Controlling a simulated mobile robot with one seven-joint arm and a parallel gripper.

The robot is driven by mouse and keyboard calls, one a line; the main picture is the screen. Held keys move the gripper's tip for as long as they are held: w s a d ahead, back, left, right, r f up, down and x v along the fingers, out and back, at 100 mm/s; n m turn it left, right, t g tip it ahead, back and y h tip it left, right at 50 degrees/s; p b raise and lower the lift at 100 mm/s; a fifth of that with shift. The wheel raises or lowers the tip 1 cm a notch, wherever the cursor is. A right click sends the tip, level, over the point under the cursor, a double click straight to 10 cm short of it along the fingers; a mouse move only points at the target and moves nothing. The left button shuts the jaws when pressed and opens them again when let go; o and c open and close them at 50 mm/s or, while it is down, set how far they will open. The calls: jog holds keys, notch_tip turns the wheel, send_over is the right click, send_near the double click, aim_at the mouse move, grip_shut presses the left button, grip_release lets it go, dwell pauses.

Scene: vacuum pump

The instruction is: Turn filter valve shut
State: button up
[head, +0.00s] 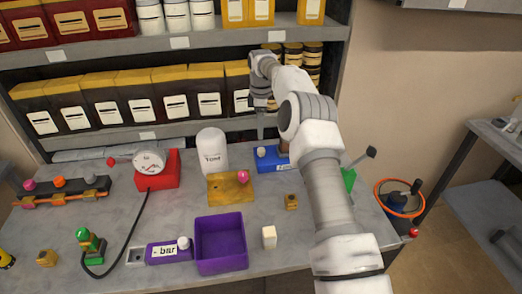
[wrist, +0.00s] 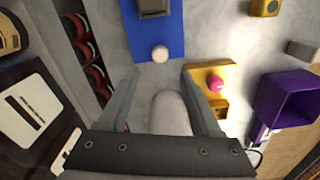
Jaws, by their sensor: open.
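My gripper (head: 261,130) hangs at the back of the bench, in front of the lower shelf, above the blue block. In the wrist view my gripper (wrist: 162,75) is open. A white canister (head: 212,150) shows between its fingers there (wrist: 170,115); I cannot tell the height gap. The blue block (head: 268,158) has a white knob (head: 261,152), also seen beyond the fingertips in the wrist view (wrist: 160,54). A yellow plate (head: 222,190) has a pink knob (head: 243,176); my arm partly hides the blue block. No readable label tells me which knob is the filter valve.
A red gauge box (head: 158,172) stands left of the canister. A purple bin (head: 221,245), a "bar" box (head: 168,253) and a white block (head: 269,237) are in front. Left is a knobbed manifold (head: 62,190). Shelves of boxes (head: 150,97) crowd the back. A green lever part (head: 349,178) is right.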

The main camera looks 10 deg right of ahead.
aim_at(261, 149)
notch_tip(261, 149, down, 10)
jog(key=shift+r, duration=0.25)
jog(key=shift+c, duration=0.2)
grip_shut()
